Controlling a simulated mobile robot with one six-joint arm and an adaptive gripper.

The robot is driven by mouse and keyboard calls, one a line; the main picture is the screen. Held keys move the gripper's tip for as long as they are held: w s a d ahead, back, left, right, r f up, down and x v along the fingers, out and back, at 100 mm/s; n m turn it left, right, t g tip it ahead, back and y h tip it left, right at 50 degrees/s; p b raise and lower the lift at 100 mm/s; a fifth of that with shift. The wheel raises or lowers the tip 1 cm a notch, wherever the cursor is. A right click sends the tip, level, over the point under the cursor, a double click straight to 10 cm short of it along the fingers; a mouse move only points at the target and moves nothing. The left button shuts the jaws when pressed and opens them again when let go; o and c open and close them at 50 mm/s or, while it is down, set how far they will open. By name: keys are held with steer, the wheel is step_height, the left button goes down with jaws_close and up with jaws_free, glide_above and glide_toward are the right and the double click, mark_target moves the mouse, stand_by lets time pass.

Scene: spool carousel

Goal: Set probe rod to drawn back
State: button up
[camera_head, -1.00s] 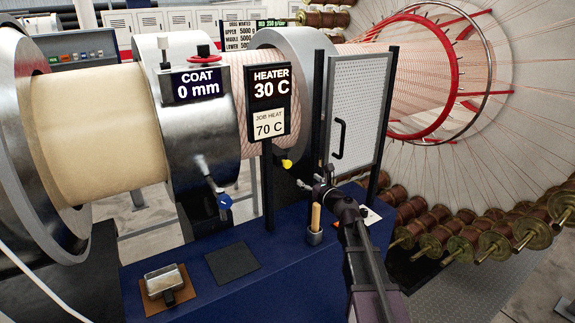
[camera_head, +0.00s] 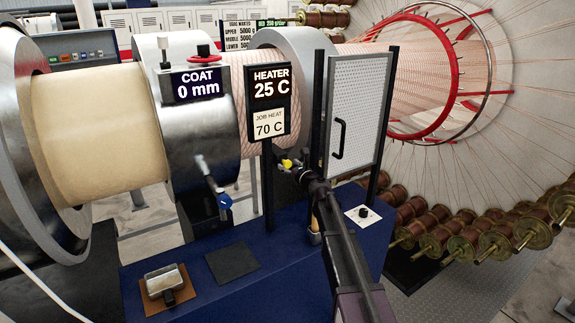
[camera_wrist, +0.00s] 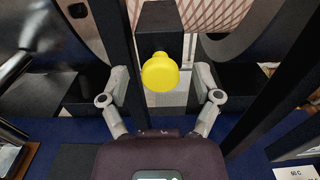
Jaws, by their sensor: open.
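A yellow knob (camera_wrist: 160,72) sticks out from a black block (camera_wrist: 160,25) below the heater sign (camera_head: 269,88). The yellow knob also shows in the head view, beside my fingertips. My gripper (camera_head: 292,164) is open, with one finger on each side of the yellow knob in the wrist view. I cannot tell whether the fingers touch it. No part is labelled as the probe rod, and I cannot tell whether the yellow knob is its end. The heater sign reads 25 C, above a job heat card (camera_head: 269,124) reading 70 C.
A mesh door (camera_head: 355,105) with a black handle stands close to my gripper's right. The blue bench (camera_head: 215,300) bears a metal block (camera_head: 164,281) and a black knob (camera_head: 363,211).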

mark_target(288, 165)
steer(key=shift+w+a, duration=0.25)
steer(key=shift+w, duration=0.2)
steer(key=shift+c, duration=0.2)
jaws_close()
steer(key=v, duration=0.6)
steer(key=shift+o, duration=0.2)
jaws_free()
steer(key=shift+s, duration=0.15)
